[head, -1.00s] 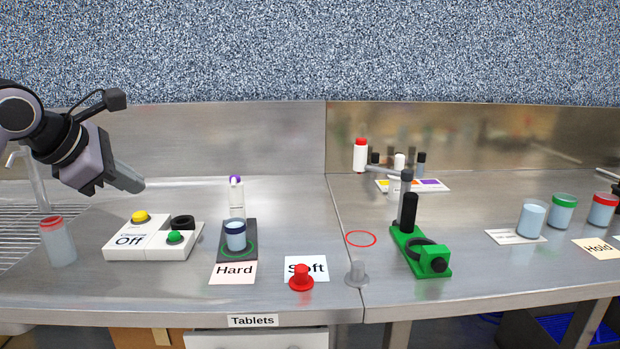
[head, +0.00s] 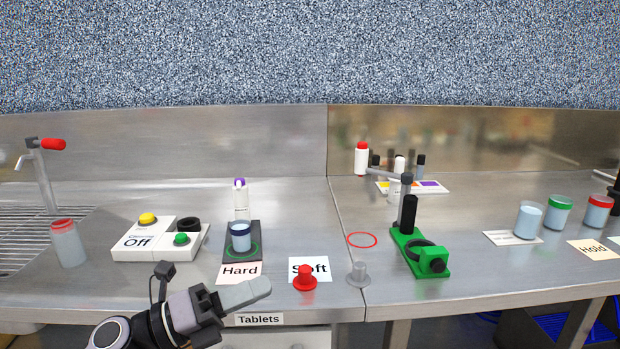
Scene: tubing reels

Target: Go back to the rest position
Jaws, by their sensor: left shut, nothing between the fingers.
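My left gripper (head: 262,287) is in the head view at the lower left, in front of the counter edge. Its fingers are shut with nothing between them, and they point right, just below the "Hard" card (head: 239,271) and left of the red knob (head: 305,279). It appears apart from both. My right gripper is not in view.
A white switch box (head: 160,240) and a red-capped jar (head: 66,243) stand on the left. A blue-banded cup (head: 240,236) stands on a dark pad behind the "Hard" card. A green device (head: 431,260) stands right of centre. Several jars stand far right.

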